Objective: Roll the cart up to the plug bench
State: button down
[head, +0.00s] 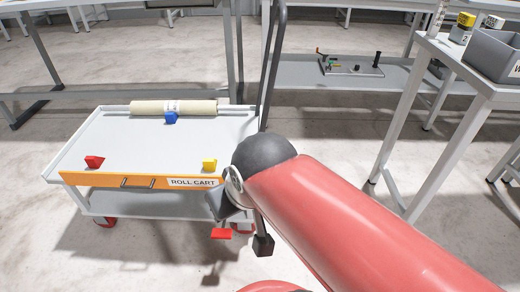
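The roll cart (80,140) is a low white cart at left with an orange front drawer labelled "ROLL CART", red casters and a tall dark push handle (272,70) rising at its right end. My red arm crosses in front of the cart's right end. A dark part that looks like my gripper (224,205) shows by the cart's front right corner, mostly hidden by my wrist; I cannot tell whether its fingers are open or touch the cart. No label reading "plug bench" is visible. A grey bench (450,58) stands at right, apart from the cart.
The right bench carries a grey bin (490,58). A rear shelf holds a small fixture (350,67). Floor between cart and right bench is clear.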

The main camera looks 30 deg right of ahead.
aim_at(128, 143)
jog(key=i+l, duration=0.1)
jog(key=l, duration=0.55)
jog(key=l+z, duration=0.1)
jog(key=l, duration=0.55)
jog(key=i, duration=0.05)
